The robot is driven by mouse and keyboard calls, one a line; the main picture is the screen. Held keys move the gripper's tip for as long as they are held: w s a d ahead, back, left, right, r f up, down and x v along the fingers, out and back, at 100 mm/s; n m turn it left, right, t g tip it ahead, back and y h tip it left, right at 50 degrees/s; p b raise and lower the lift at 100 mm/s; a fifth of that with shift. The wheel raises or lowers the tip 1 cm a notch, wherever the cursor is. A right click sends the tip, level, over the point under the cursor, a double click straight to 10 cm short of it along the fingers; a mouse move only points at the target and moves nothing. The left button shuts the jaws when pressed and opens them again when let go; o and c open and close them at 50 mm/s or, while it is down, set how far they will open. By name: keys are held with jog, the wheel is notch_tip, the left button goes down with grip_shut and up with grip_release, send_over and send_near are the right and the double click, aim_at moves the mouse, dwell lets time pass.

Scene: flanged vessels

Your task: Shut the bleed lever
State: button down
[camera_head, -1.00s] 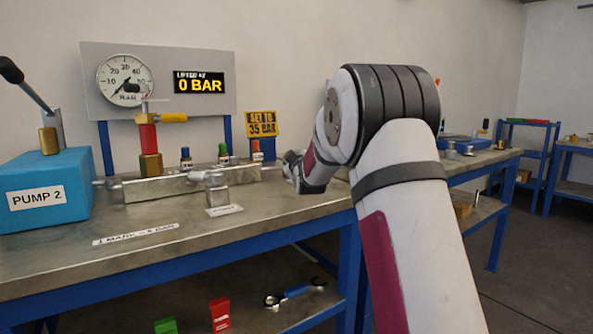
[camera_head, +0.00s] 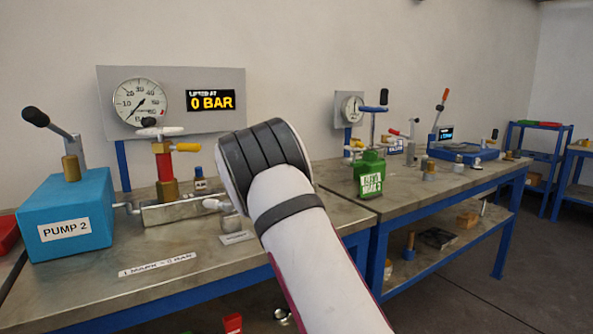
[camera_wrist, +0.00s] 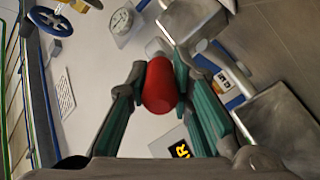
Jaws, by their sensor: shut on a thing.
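My gripper (camera_wrist: 160,90) shows in the wrist view with its teal-padded fingers closed on both sides of a rounded red grip (camera_wrist: 160,88). The grip has a paler end. No label on it is readable, so I cannot tell whether it is the bleed lever's handle; its mounting is hidden. In the head view my arm hides my gripper and whatever it holds. Pump 2 is a blue box (camera_head: 70,215) with a black-knobbed handle (camera_head: 42,122).
A gauge board (camera_head: 215,125) with a "0 BAR" display (camera_head: 211,101) stands behind the steel bench (camera_head: 190,240). A second bench on the right holds a green block (camera_head: 369,176) and other fittings. A blue handwheel (camera_wrist: 50,22) shows in the wrist view. Floor is open at right.

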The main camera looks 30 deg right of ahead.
jog(key=shift+w+a+m+g+h+p, duration=0.25)
jog(key=shift+m+g+h+p, duration=0.15)
jog(key=shift+p, duration=0.65)
jog(key=c, duration=1.4)
grip_release()
jog(key=shift+d, duration=0.1)
jog(key=v, duration=1.2)
jog(key=shift+c, duration=0.3)
